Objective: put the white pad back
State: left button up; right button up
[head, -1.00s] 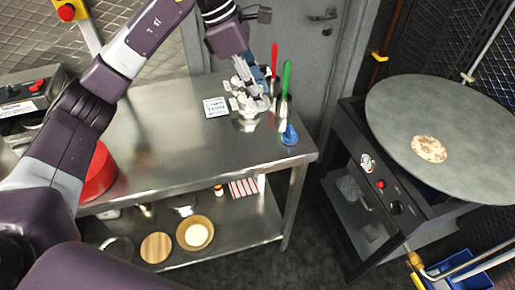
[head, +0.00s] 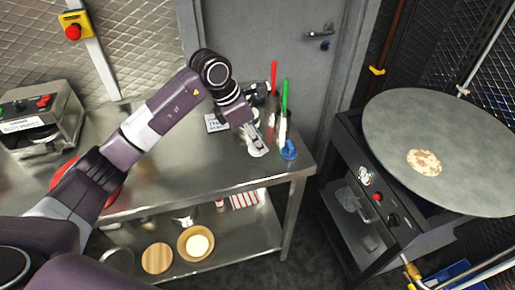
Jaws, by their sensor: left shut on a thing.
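The white pad (head: 258,152) shows as a small pale shape at the tips of my left gripper (head: 255,138), near the right end of the steel table. My left gripper is shut on it and points downward. The fingers cover much of the pad, and I cannot tell whether it touches the tabletop. My right gripper is not in view.
Close right of the gripper stand a red-handled tool (head: 274,72), a green-handled tool (head: 284,97) and a blue item (head: 289,150). A lettered card (head: 215,123) is left of it. The steel table (head: 190,170) has bare room in front. A round griddle (head: 440,150) holds a flatbread (head: 424,162).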

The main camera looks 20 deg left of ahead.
aim_at(254, 147)
pick_arm(q)
notch_tip(254, 147, down, 5)
jog(key=shift+f+p, duration=0.2)
jog(key=shift+p, duration=0.4)
jog(key=shift+f, duration=0.2)
jog(key=o, duration=1)
jog(key=shift+r, duration=0.2)
